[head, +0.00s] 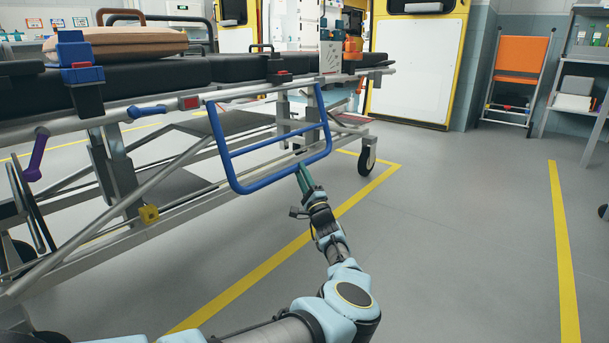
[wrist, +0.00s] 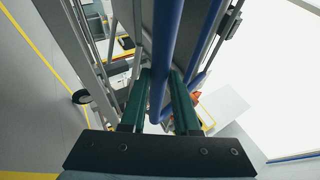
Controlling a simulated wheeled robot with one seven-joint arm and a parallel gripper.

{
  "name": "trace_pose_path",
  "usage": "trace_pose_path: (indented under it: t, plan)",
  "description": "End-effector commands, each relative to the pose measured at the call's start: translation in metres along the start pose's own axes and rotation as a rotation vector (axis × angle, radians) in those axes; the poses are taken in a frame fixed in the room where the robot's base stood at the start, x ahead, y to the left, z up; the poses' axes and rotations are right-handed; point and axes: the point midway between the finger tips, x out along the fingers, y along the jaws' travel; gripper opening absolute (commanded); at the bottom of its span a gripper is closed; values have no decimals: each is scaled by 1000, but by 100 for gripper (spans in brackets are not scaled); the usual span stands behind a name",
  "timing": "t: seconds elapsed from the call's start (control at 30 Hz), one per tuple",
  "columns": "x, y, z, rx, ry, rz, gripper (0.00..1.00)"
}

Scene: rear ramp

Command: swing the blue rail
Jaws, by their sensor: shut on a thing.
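The blue rail (head: 234,160) is a tubular frame on the near side of the wheeled stretcher (head: 140,110) in the head view. It hangs down below the stretcher's side bar. My gripper (head: 302,172) is at the rail's lower bar, toward its right end. In the wrist view the blue tube (wrist: 163,60) runs between the two green fingers of my gripper (wrist: 158,92), which are shut on it. The exact contact at the fingertips is partly hidden in the head view.
A purple lever (head: 36,155), a blue handle (head: 147,112) and a yellow block (head: 149,214) are on the stretcher's near side. A caster wheel (head: 367,161) stands at its right end. An orange folding chair (head: 521,62) is at the back right. The floor (head: 460,230) to the right is clear.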

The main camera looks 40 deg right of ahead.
Motion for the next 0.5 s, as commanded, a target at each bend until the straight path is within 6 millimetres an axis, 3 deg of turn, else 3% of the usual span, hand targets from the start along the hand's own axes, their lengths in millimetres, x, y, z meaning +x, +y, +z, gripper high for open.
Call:
trace_pose_path:
  t: [0.27, 0.3, 0.5]
  plan:
    - [-1, 5, 1, 1, 1, 8, 0]
    - [-1, 5, 1, 1, 1, 8, 31]
    - [-1, 3, 0, 1, 1, 5, 53]
